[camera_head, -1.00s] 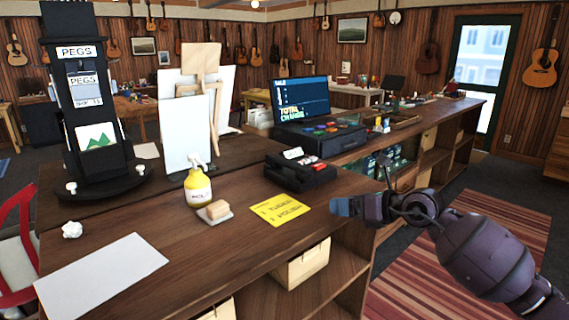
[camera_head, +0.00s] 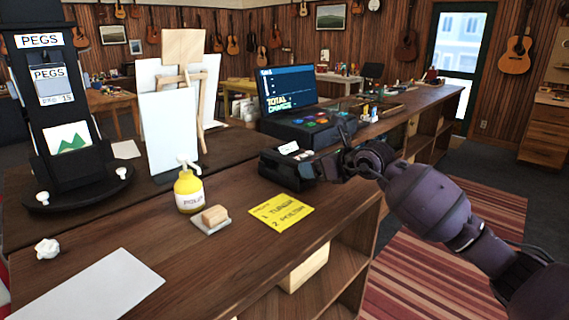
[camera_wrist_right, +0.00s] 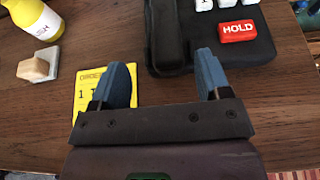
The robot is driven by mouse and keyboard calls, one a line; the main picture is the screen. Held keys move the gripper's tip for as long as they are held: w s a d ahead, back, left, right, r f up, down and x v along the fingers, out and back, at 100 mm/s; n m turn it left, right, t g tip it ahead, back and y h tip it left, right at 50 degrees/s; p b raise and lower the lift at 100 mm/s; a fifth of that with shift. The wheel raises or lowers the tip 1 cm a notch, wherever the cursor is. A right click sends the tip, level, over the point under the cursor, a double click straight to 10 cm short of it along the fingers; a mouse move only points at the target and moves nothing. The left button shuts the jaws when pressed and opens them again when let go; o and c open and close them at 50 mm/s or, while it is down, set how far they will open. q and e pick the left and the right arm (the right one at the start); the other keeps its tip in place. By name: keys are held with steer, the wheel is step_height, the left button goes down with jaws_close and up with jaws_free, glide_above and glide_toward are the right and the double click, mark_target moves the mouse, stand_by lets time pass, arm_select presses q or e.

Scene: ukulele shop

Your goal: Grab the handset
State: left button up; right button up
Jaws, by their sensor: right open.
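The handset (camera_wrist_right: 167,40) is black and lies along the left side of a black desk phone (camera_wrist_right: 207,52) in the right wrist view. The phone also shows on the counter in the head view (camera_head: 283,172), beside my right gripper. My right gripper (camera_wrist_right: 164,72) is open and empty. Its two blue fingers are spread just short of the handset's near end, one to either side of its line. I cannot tell how high the fingers are above the counter. In the head view, the right gripper partly covers the phone's right side. My left gripper is not in view.
A red HOLD key (camera_wrist_right: 237,31) sits right of the handset.

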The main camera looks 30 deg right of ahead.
mark_target(285, 163)
steer(key=x, duration=0.4)
steer(key=shift+w+d+r, duration=0.2)
steer(key=shift+d+r, duration=0.1)
steer(key=shift+w+a+f, duration=0.2)
steer(key=shift+w+f, duration=0.05)
steer(key=shift+w, duration=0.35)
steer(key=c, duration=1.1)
steer(key=shift+r, duration=0.2)
